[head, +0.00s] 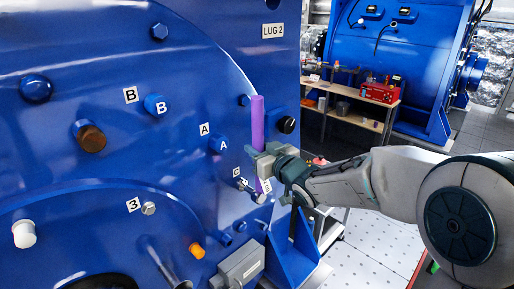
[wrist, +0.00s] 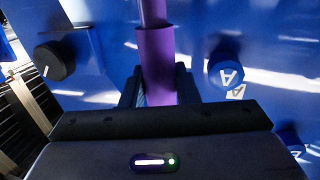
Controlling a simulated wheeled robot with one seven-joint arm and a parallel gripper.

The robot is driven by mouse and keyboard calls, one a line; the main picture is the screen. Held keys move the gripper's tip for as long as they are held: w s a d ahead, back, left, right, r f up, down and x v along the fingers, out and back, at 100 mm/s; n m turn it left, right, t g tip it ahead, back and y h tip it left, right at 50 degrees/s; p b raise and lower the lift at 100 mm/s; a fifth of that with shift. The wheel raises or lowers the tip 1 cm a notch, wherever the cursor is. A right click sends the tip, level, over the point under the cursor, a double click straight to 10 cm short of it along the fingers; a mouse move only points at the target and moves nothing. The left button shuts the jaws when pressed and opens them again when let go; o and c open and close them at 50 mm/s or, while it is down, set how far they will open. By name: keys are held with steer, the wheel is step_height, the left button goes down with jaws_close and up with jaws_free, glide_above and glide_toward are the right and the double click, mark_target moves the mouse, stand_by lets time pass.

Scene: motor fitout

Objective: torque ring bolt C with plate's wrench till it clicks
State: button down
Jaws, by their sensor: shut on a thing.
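A purple wrench handle (head: 257,115) stands nearly upright in front of the blue motor face. My gripper (head: 262,160) is shut on the purple wrench at mid-height; the handle shows above and below the jaws. In the wrist view the purple wrench (wrist: 158,55) runs up between the two dark fingers (wrist: 158,88). A small label that looks like C (head: 237,172) is just left of the handle's lower part. A metallic piece (head: 243,185) lies beside it; I cannot tell whether it is bolt C or the wrench's head, nor whether the two are engaged.
Blue bolt A (head: 219,145) and blue bolt B (head: 156,105) sit to the left. A black knob (head: 287,125) is just right of the handle. A grey box (head: 240,265) and an orange cap (head: 196,251) are below.

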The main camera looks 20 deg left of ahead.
steer(key=shift+w+r, duration=0.15)
steer(key=shift+w+d+m+p, duration=0.3)
steer(key=shift+w+p, duration=0.1)
steer(key=shift+p, duration=0.5)
steer(key=shift+w, duration=0.1)
steer(key=shift+w+d+m+p, duration=0.1)
steer(key=shift+w+m+p, duration=0.25)
steer(key=shift+p, duration=0.35)
steer(key=shift+w+d+g, duration=0.1)
steer(key=shift+w+g, duration=0.1)
steer(key=shift+g, duration=0.1)
steer(key=shift+w+d+m+p, duration=0.2)
steer(key=shift+w+m+p, duration=0.3)
steer(key=shift+p, duration=0.55)
steer(key=shift+w+d+f+p, duration=0.1)
steer(key=shift+w+f+p, duration=0.15)
steer(key=shift+p, duration=0.2)
steer(key=shift+w+d+m+p, duration=0.15)
steer(key=shift+w+m+p, duration=0.25)
steer(key=shift+p, duration=0.15)
steer(key=shift+w+d+f+m+p, duration=0.15)
steer(key=shift+w+m+p, duration=0.1)
steer(key=shift+w+p, duration=0.15)
